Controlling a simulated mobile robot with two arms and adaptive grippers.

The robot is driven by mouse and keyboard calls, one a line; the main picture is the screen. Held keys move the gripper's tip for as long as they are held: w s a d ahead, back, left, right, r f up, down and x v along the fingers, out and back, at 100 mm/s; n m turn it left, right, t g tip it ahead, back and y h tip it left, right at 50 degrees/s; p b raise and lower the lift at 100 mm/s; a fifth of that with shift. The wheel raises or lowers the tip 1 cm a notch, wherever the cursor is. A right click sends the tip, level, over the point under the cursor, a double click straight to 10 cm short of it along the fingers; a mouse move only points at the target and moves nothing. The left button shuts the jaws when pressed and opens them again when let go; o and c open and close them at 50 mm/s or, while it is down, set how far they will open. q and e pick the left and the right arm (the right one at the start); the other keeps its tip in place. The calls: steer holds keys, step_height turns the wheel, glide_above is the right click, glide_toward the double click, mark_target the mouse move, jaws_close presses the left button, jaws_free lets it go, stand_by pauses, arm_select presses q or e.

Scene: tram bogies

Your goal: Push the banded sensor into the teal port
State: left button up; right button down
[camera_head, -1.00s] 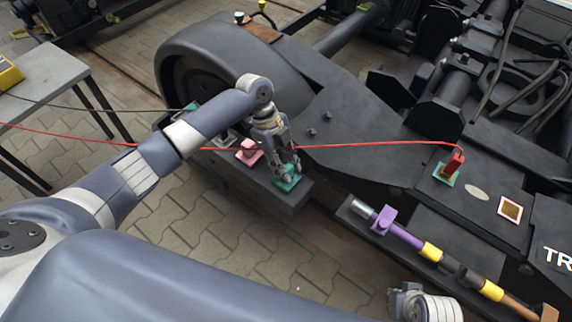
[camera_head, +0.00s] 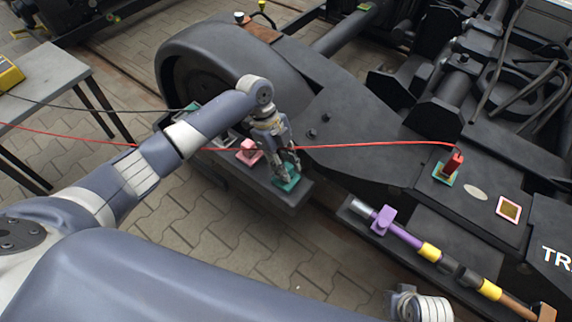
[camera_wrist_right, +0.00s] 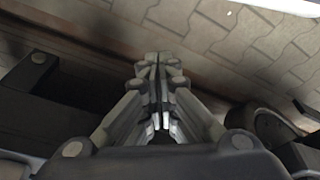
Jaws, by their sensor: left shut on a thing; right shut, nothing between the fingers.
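The teal port (camera_head: 290,184) sits at the near right end of a dark ledge beside the wheel. My left gripper (camera_head: 288,174) points down at this port, with its fingertips right over it. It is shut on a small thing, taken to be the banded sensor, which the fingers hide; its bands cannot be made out. I cannot tell how deep it sits in the port. My right gripper (camera_wrist_right: 158,62) is shut and empty in the right wrist view, above dark parts and paving.
A pink block (camera_head: 248,150) stands on the ledge left of the teal port. A red cable (camera_head: 370,144) runs past my left gripper to a red plug (camera_head: 454,163). A purple and yellow banded bar (camera_head: 405,236) lies to the right. A grey table (camera_head: 45,80) stands far left.

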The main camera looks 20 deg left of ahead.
steer(key=shift+r, duration=0.1)
arm_select(q)
steer(key=shift+f, duration=0.3)
arm_select(e)
steer(key=shift+w+r, duration=0.2)
steer(key=shift+r, duration=0.4)
arm_select(q)
steer(key=shift+f, duration=0.2)
arm_select(e)
steer(key=shift+r, duration=0.3)
arm_select(q)
steer(key=o, duration=1.1)
steer(key=shift+o, duration=0.2)
steer(key=shift+r, duration=0.15)
steer(key=v, duration=1.2)
arm_select(e)
steer(key=shift+s, duration=0.1)
arm_select(q)
steer(key=shift+d, duration=0.1)
